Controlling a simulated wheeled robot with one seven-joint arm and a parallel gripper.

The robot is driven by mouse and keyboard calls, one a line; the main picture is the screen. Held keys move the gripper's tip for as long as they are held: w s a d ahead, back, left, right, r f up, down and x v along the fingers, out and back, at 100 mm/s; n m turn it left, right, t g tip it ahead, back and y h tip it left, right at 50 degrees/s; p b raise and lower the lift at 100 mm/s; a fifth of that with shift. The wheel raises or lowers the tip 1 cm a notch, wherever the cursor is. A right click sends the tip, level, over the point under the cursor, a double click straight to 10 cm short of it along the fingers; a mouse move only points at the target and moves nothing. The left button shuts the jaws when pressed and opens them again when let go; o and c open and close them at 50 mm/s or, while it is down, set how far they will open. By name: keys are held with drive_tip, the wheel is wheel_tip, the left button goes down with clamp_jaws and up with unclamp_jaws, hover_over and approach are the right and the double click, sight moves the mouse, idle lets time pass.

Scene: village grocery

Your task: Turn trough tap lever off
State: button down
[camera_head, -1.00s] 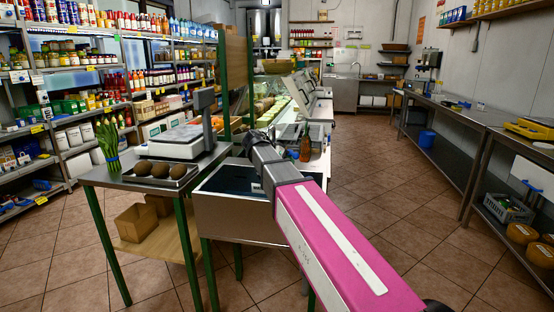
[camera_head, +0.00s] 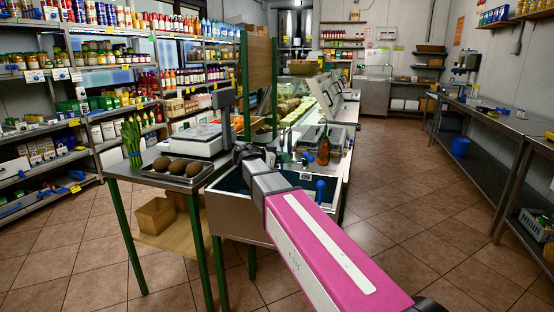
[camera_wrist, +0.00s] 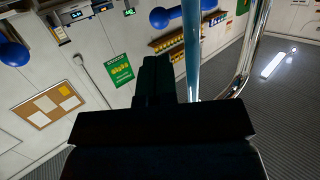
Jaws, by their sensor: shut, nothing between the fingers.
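The metal trough (camera_head: 232,222) stands beside the scale table, with my pink arm reaching across it. A blue-ended lever (camera_head: 320,188) shows at its right side, just past my arm. In the wrist view a blue lever with a round knob (camera_wrist: 160,18) lies beyond my fingertips, and another blue knob (camera_wrist: 14,53) is at the far left. A curved chrome pipe (camera_wrist: 254,50) stands to the right; a pale blue column, seemingly water, runs beside it. My gripper (camera_wrist: 153,62) is shut and empty, apart from the knobs. In the head view it is a dark shape (camera_head: 243,153) over the trough.
A table with a scale (camera_head: 200,138) and a tray of brown produce (camera_head: 178,168) stands close left of the trough. Tiled floor (camera_head: 400,190) is clear to the right.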

sight(313, 159)
drive_tip(key=x, duration=0.8)
drive_tip(key=shift+w+d, duration=0.1)
drive_tip(key=shift+d, duration=0.1)
drive_tip(key=shift+d, duration=0.1)
drive_tip(key=n+t, duration=0.1)
drive_tip(key=d+n+t+y, duration=0.1)
drive_tip(key=t, duration=0.1)
drive_tip(key=shift+s+d+n+t+y, duration=0.1)
drive_tip(key=shift+s+n+t+y, duration=0.2)
drive_tip(key=shift+s, duration=0.05)
drive_tip(key=shift+d+n, duration=0.3)
drive_tip(key=shift+d+n+t+y, duration=0.6)
drive_tip(key=shift+d+t, duration=0.2)
drive_tip(key=shift+t, duration=0.1)
drive_tip(key=shift+n+t+y, duration=0.9)
drive_tip(key=shift+w+d, duration=0.45)
drive_tip(key=shift+d, duration=0.45)
drive_tip(key=shift+w+d, duration=0.4)
drive_tip(key=shift+d, duration=0.5)
drive_tip(key=shift+w+d, duration=0.45)
drive_tip(key=shift+d, duration=0.45)
drive_tip(key=shift+w+d, duration=0.1)
